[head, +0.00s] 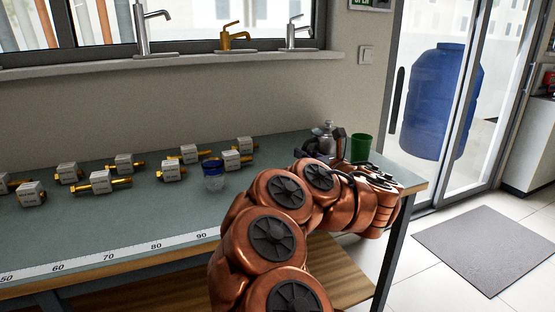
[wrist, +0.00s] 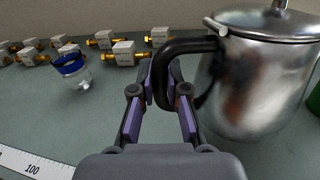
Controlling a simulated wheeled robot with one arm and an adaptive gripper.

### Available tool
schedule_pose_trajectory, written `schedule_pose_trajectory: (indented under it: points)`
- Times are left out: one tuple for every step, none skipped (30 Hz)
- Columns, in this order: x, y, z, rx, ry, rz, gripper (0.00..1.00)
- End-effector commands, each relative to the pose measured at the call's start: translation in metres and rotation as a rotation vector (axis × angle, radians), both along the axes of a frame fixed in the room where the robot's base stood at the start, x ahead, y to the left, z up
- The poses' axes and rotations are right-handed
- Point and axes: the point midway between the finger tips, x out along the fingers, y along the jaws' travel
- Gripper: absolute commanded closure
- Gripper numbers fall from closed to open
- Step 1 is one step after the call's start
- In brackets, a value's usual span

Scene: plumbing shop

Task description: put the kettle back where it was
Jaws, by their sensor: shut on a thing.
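A shiny metal kettle (wrist: 255,85) with a black handle (wrist: 185,46) fills the right of the wrist view. In the head view only part of the kettle (head: 325,132) shows, behind my arm at the right end of the workbench (head: 268,172). My gripper (wrist: 160,88) is shut on the kettle's black handle, with its two fingers on either side of it. The kettle looks upright; I cannot tell whether its base touches the bench top. In the head view my arm hides most of the gripper.
A green cup (head: 361,148) stands close to the right of the kettle. A blue-rimmed glass (head: 213,175) stands left of it, and several brass valves with labels (head: 101,182) lie further left. A ruler strip (head: 120,257) runs along the front edge. Bench space between glass and kettle is clear.

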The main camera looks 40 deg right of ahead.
Motion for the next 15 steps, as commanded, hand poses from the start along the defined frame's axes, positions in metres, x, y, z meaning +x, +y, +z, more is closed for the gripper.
schedule_pose_trajectory:
  points:
    - [0.012, 0.002, 0.0, 0.001, -0.005, 0.009, 1.0]
    - [0.018, 0.002, 0.0, 0.001, -0.005, 0.008, 1.0]
    - [0.026, 0.001, -0.002, 0.002, -0.003, 0.005, 1.0]
    - [0.032, 0.001, -0.003, 0.002, -0.003, 0.005, 1.0]
    - [0.038, 0.001, -0.004, 0.004, -0.003, 0.005, 1.0]
    - [0.046, 0.0, -0.005, 0.004, -0.003, 0.004, 1.0]
    - [0.052, 0.0, -0.005, 0.004, -0.003, 0.004, 1.0]
    - [0.059, 0.0, -0.005, 0.002, -0.004, 0.006, 1.0]
    - [0.067, 0.001, -0.006, 0.001, -0.004, 0.006, 1.0]
    - [0.073, 0.0, -0.007, 0.003, -0.003, 0.004, 1.0]
    - [0.078, 0.0, -0.007, 0.003, -0.003, 0.002, 1.0]
    - [0.085, 0.0, -0.008, 0.003, -0.004, 0.003, 1.0]
    - [0.091, 0.0, -0.008, 0.002, -0.004, 0.004, 1.0]
    - [0.096, 0.0, -0.009, 0.003, -0.004, 0.003, 1.0]
    - [0.102, -0.001, -0.01, 0.003, -0.003, 0.002, 1.0]
